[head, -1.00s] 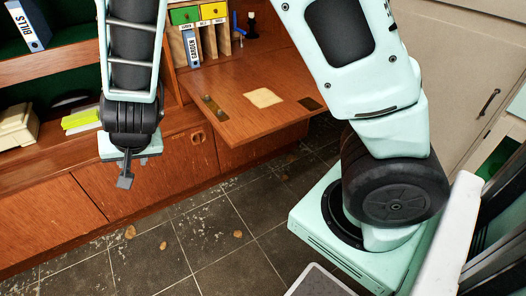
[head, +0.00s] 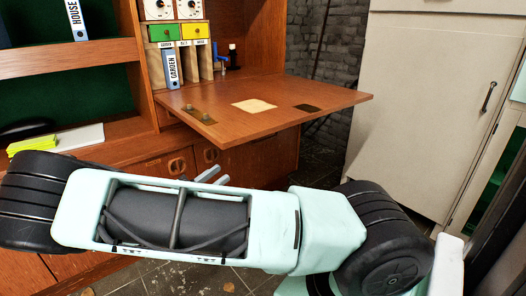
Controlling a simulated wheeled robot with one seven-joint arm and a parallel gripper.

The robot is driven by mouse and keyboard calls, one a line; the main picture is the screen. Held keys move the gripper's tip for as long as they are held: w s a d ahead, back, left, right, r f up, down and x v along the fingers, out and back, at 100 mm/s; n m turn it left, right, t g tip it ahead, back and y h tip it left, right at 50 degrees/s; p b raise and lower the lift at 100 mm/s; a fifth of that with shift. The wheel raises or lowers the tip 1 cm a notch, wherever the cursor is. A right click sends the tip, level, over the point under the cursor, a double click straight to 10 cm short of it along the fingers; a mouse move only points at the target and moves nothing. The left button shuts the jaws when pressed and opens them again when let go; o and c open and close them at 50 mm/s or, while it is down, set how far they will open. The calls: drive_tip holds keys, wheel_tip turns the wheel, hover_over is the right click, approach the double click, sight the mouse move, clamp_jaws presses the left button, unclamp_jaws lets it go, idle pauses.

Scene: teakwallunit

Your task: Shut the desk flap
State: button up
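The desk flap (head: 275,122) is a reddish-brown wooden board. It is folded down and lies about level, sticking out from the wall unit. A pale square (head: 255,105) and a dark patch (head: 307,107) show on its upper face, with small knobs on a plate (head: 200,115) near its left edge. My gripper (head: 215,176) shows only as two grey fingertips above my arm link, with a small gap between them. It looks empty. In the picture it is below the flap's left part, apart from it. The rest of it is hidden behind my arm.
Above the flap, the desk recess holds small drawers (head: 180,33), a blue folder (head: 171,68), and a blue item and dark bottle at its right. Lower cupboard doors (head: 172,165) are under the flap. A pale cabinet (head: 425,100) stands to the right.

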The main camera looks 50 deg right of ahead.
sight(266, 140)
drive_tip(key=b+x, duration=0.4)
drive_tip(key=x, duration=1.3)
drive_tip(key=shift+d, duration=0.15)
drive_tip(key=shift+r, duration=0.1)
clamp_jaws()
